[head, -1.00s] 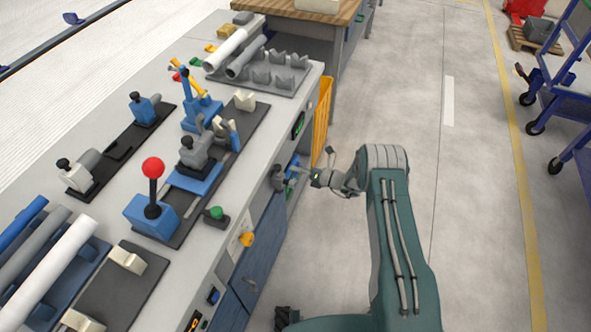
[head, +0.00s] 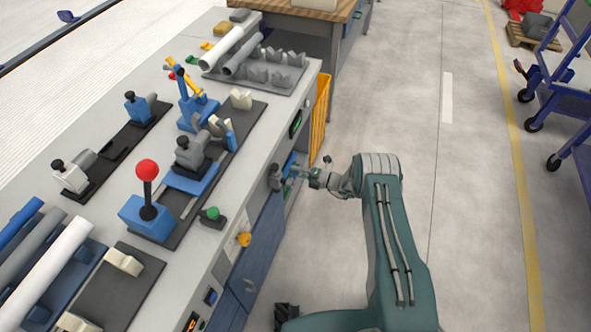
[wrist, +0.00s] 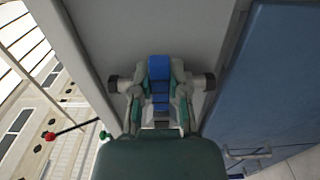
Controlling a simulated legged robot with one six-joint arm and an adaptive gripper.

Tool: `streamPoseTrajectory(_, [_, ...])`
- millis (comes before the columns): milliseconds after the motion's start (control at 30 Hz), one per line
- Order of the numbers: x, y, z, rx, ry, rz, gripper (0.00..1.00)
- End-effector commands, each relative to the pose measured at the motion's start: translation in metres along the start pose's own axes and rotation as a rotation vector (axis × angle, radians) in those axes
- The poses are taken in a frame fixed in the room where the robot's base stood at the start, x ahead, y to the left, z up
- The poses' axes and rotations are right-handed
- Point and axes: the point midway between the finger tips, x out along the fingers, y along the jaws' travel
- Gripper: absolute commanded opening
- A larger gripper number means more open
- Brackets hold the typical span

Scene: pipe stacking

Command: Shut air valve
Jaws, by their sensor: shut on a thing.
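The air valve sits on the bench's front side panel. In the head view its dark grey body (head: 276,178) is at the left of my gripper (head: 297,172), and its blue handle (head: 290,162) is partly hidden by the fingers. In the wrist view the blue handle (wrist: 158,72) stands in the middle, with a grey pipe stub (wrist: 207,82) showing on either side. My gripper (wrist: 159,100) is shut on the handle, one finger along each side. The handle's exact angle to the pipe is hard to tell.
The bench top (head: 110,150) holds a red-ball lever (head: 147,170), clamps and several pipes. A blue cabinet door (wrist: 265,85) is right of the valve in the wrist view. A yellow bin (head: 320,115) hangs beyond. Floor at the right is clear up to a blue cart (head: 560,110).

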Motion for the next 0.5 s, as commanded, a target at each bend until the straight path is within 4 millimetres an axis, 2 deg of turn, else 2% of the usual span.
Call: streamPoseTrajectory(500, [-0.0011, -0.0023, 0.0028, 0.032, -0.011, -0.004, 0.00])
